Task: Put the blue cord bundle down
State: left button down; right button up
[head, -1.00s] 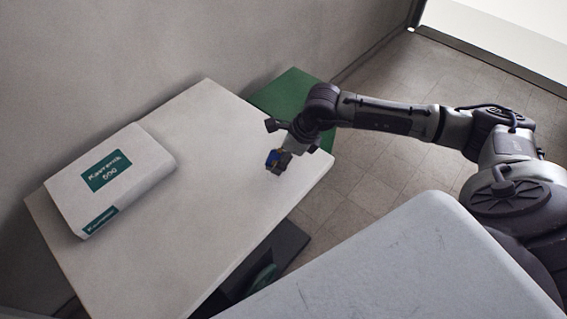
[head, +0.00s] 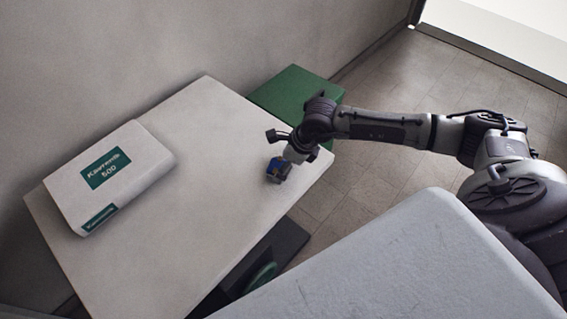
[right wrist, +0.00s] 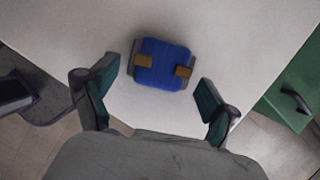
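The blue cord bundle (right wrist: 162,64) has two tan bands and lies on the white tabletop in the right wrist view. It also shows in the head view (head: 276,171), near the table's right-hand corner, partly covered by my right gripper (head: 287,165). In the right wrist view, the two green-padded fingers of my right gripper (right wrist: 156,77) are spread wide, with gaps between them and the bundle on both sides. The bundle sits just beyond the fingertips. My left gripper is in neither view.
A white box (head: 112,176) with green labels lies on the left of the white table (head: 190,230). A green cabinet (head: 285,92) stands behind the table's right side. A pale grey surface (head: 410,265) fills the front right. The middle of the table is clear.

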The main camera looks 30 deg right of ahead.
dwell(0.3)
jog(key=shift+r, duration=0.3)
jog(key=shift+r+p, duration=0.55)
jog(key=shift+p, duration=0.25)
jog(key=b+v, duration=0.1)
jog(key=v, duration=1)
jog(key=shift+s, duration=0.25)
jog(key=shift+d, duration=0.15)
